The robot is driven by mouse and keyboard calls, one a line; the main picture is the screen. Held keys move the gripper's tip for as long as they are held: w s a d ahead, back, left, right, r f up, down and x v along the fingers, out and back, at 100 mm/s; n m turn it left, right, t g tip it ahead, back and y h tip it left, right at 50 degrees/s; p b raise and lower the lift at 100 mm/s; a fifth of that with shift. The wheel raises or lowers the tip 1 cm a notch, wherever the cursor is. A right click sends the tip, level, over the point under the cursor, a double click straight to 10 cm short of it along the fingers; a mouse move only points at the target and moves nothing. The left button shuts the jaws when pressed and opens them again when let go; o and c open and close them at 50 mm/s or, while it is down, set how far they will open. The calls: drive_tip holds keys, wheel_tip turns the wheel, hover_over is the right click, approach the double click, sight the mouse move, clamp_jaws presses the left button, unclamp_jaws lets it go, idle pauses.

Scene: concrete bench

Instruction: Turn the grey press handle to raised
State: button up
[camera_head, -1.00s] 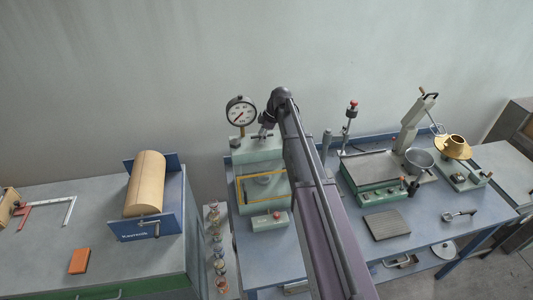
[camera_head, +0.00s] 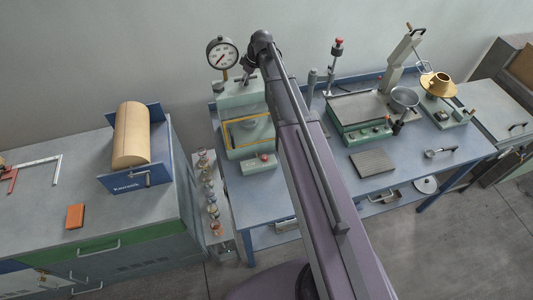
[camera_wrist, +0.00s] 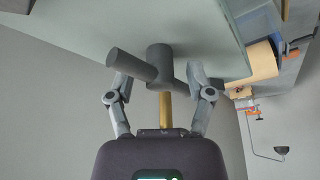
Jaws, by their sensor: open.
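The green press (camera_head: 243,102) stands on the blue bench, with a round dial gauge (camera_head: 222,54) at its top left. My gripper (camera_head: 246,74) is at the top of this press, small and partly hidden by my arm in the head view. In the wrist view, a dark grey handle (camera_wrist: 133,66) with a round hub and a brass stem (camera_wrist: 166,108) shows between and just beyond the fingers. My gripper (camera_wrist: 160,82) is open, one finger on each side of the stem. The fingertips lie close to the grey bar; I cannot tell whether they touch it.
To the right are a green machine with a flat plate (camera_head: 358,107), a tall pale lever stand (camera_head: 402,48), a metal bowl (camera_head: 404,96) and a brass funnel (camera_head: 438,84). A blue cradle with a tan roll (camera_head: 131,135) stands on the left cabinet. The wall is close behind.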

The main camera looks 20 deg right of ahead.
drive_tip(key=m+h, duration=0.1)
drive_tip(key=m, duration=0.2)
drive_tip(key=m+t+h, duration=0.1)
drive_tip(key=m, duration=0.2)
drive_tip(key=shift+t, duration=0.3)
drive_tip(key=shift+m+h, duration=0.8)
drive_tip(key=shift+m, duration=1.5)
drive_tip(key=shift+r, duration=0.2)
drive_tip(key=p+v, duration=1.3)
drive_tip(key=v, duration=0.1)
drive_tip(key=s+f+g+b, duration=0.4)
drive_tip(key=s+f+b, duration=1.9)
drive_tip(key=f, duration=0.2)
drive_tip(key=shift+s, duration=0.2)
drive_tip(key=shift+d, duration=0.1)
drive_tip(key=shift+c, duration=0.2)
